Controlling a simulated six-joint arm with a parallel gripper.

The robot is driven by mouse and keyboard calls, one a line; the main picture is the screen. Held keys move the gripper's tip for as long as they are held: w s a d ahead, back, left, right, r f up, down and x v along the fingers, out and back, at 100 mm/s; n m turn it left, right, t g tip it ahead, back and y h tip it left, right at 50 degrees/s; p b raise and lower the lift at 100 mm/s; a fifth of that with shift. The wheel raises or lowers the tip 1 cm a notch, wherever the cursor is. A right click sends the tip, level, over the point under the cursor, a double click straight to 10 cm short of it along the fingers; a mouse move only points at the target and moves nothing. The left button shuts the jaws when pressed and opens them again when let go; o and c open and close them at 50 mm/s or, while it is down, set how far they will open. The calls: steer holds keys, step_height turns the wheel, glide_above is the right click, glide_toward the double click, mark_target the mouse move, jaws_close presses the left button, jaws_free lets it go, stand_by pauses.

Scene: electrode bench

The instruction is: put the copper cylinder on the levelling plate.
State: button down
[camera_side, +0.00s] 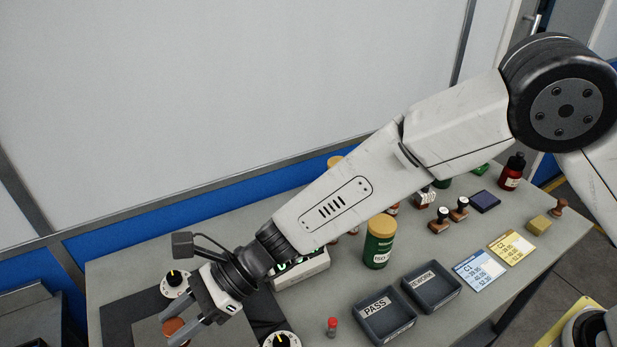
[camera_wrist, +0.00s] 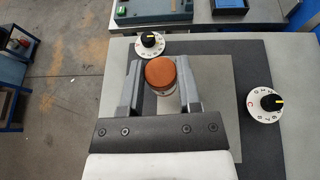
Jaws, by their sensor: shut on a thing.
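The copper cylinder (camera_wrist: 160,73) is between my two fingers in the wrist view, its round orange-brown top facing the camera. My gripper (camera_wrist: 158,68) is shut on it. In the side view the copper cylinder (camera_side: 173,326) shows at the lower left, partly covered by my gripper (camera_side: 180,329). The levelling plate, a lighter grey square (camera_wrist: 217,110) on a dark mat, lies below the cylinder and fingers in the wrist view. I cannot tell whether the cylinder touches the plate or hangs above it.
Two white dials with black knobs (camera_wrist: 151,42) (camera_wrist: 265,103) flank the plate. A display box (camera_side: 302,270) stands behind my wrist. To the right are a green jar (camera_side: 379,245), a PASS tray (camera_side: 385,318), a REWORK tray (camera_side: 432,288) and a small red-topped item (camera_side: 332,327).

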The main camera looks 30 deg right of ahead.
mark_target(164, 330)
steer(key=shift+w+a+f, duration=0.45)
steer(key=shift+a+f, duration=0.05)
steer(key=shift+f, duration=0.25)
steer(key=shift+w+a+f, duration=0.45)
steer(key=shift+f, duration=0.35)
steer(key=shift+w+a+f, duration=0.45)
steer(key=shift+a+f, duration=0.05)
steer(key=shift+f, duration=0.25)
steer(key=shift+f, duration=0.1)
steer(key=shift+w+a+f, duration=0.1)
steer(key=shift+a+f, duration=0.05)
steer(key=shift+f, duration=1.6)
steer(key=shift+f, duration=0.15)
steer(key=shift+c, duration=1.5)
jaws_free()
